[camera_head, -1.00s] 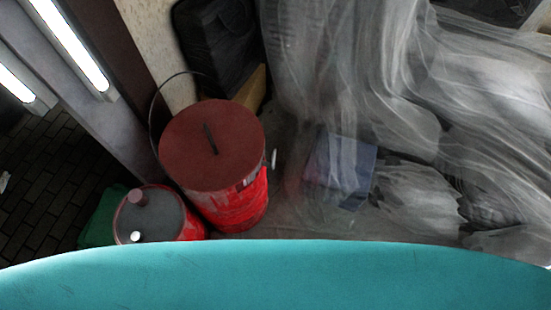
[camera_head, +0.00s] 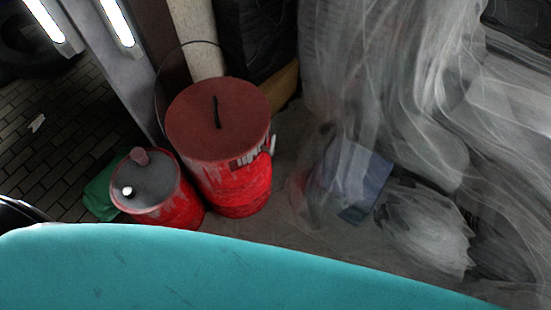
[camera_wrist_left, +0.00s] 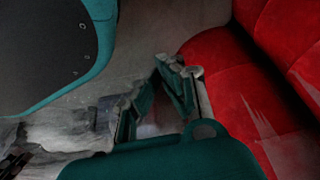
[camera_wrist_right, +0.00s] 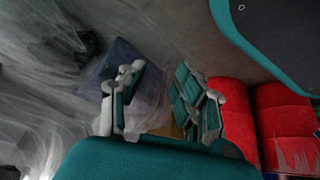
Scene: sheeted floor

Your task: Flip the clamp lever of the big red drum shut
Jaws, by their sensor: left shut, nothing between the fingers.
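The big red drum (camera_head: 235,185) stands upright in the head view, with a dark red lid (camera_head: 200,125) and a black lid handle. A small pale piece, apparently the clamp lever (camera_head: 273,143), shows at its right side near the rim; its exact angle is unclear. In the left wrist view my left gripper (camera_wrist_left: 160,75) is shut and empty, close beside the red drum wall (camera_wrist_left: 275,90). A pale strip lies by its fingers; I cannot tell whether it is the lever. My right gripper (camera_wrist_right: 160,95) is open and empty, with red surfaces to its right. Neither gripper shows in the head view.
A smaller red can (camera_head: 150,185) with a grey top stands left of the drum, by a green object (camera_head: 102,190). Clear plastic sheeting (camera_head: 400,110) and a blue box (camera_head: 365,180) are to the right. A post stands behind on the left.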

